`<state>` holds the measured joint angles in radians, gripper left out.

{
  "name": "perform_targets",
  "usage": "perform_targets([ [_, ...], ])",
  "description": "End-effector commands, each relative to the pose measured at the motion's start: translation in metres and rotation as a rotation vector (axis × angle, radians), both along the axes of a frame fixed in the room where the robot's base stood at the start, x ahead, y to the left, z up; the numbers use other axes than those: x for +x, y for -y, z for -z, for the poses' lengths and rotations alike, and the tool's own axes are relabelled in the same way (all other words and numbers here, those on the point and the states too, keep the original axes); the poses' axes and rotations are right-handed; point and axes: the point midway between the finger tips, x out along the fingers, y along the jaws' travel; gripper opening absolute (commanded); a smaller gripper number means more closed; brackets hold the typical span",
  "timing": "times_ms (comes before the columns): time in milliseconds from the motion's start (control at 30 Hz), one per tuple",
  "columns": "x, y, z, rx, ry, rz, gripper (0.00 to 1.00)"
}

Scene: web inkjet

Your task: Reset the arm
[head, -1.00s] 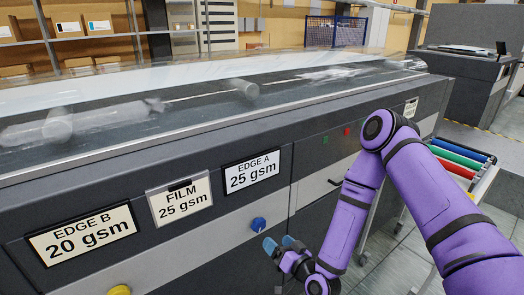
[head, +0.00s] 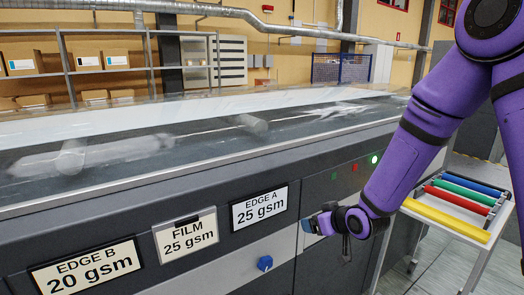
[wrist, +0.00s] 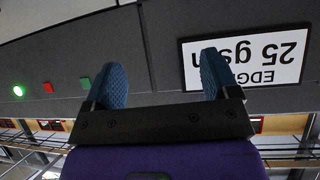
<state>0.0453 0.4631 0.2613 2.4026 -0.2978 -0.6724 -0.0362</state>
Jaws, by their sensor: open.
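My gripper (head: 310,225) is open and empty, at the front of the long dark machine, to the right of the EDGE A 25 gsm sign (head: 259,207). My purple arm comes in from the upper right. In the wrist view the two blue fingers of my gripper (wrist: 161,78) are spread apart with nothing between them. The dark panel lies behind them, with the upside-down EDGE A sign (wrist: 245,60) at the right finger. A blue knob (head: 264,263) is below and left of my gripper.
A lit green lamp (head: 374,160) and a red button (head: 354,168) are on the machine's front. A white cart (head: 437,216) with coloured rollers stands at the right. FILM (head: 186,237) and EDGE B (head: 85,268) signs are at the left. Grey floor is clear at lower right.

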Motion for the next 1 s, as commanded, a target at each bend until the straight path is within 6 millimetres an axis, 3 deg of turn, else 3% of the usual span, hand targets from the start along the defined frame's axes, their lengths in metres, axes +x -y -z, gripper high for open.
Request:
perform_targets([
  [33,-0.002,0.008,-0.016,-0.028,-0.004,0.015,0.81],
  [267,-0.024,0.042,-0.072,-0.133,-0.069,0.104,0.81],
  [467,-0.056,0.071,-0.119,-0.193,-0.134,0.191,0.81],
  [767,-0.125,0.106,-0.180,-0.227,-0.240,0.321,0.81],
  [1000,-0.194,0.127,-0.217,-0.210,-0.335,0.409,0.81],
])
